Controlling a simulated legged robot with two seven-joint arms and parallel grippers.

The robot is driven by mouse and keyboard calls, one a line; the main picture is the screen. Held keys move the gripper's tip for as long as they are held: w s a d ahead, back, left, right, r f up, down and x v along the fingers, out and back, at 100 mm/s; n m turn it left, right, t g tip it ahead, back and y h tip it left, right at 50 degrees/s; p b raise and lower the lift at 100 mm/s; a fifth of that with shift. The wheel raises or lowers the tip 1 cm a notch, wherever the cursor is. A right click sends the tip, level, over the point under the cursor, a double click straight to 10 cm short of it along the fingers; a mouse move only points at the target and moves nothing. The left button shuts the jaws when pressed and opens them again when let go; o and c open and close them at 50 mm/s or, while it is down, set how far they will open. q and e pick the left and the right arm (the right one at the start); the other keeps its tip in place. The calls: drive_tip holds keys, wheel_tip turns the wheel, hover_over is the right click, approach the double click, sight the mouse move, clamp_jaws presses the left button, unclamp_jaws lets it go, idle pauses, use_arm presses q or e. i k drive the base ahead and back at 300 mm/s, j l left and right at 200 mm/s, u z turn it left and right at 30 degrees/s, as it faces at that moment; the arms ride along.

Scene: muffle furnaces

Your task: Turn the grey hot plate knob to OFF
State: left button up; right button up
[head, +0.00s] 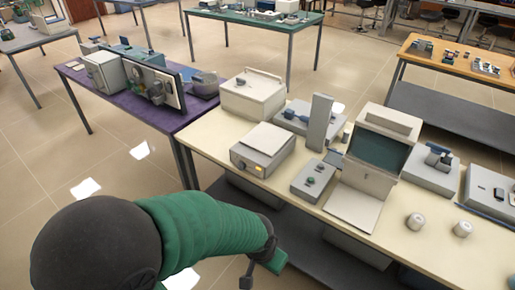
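A hot plate (263,148) with a pale square top and a grey body stands on the cream table. An orange lit spot shows on its front face. A small knob may be on that face to the left of the light, but it is too small to tell its setting. My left arm, with a green sleeve, comes in from the lower left. Its far end, with my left gripper (262,270), hangs low in front of the table, below and apart from the hot plate. Its fingers are not clear. My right gripper is not in view.
Next to the hot plate are a low grey box with dark knobs (314,180), an open furnace-like box (378,150) and a white case (253,95). Two white jars (415,221) stand at the right. The cream table's (340,228) front edge lies between my arm and the devices.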

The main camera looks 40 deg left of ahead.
sight(240, 166)
drive_tip(key=u, duration=1.3)
drive_tip(key=i+j+u, duration=0.1)
drive_tip(key=j, duration=0.25)
drive_tip(key=i+j+u, duration=0.1)
drive_tip(key=j, duration=0.3)
drive_tip(key=i+j, duration=0.2)
drive_tip(key=i+j+u, duration=0.15)
drive_tip(key=j, duration=0.3)
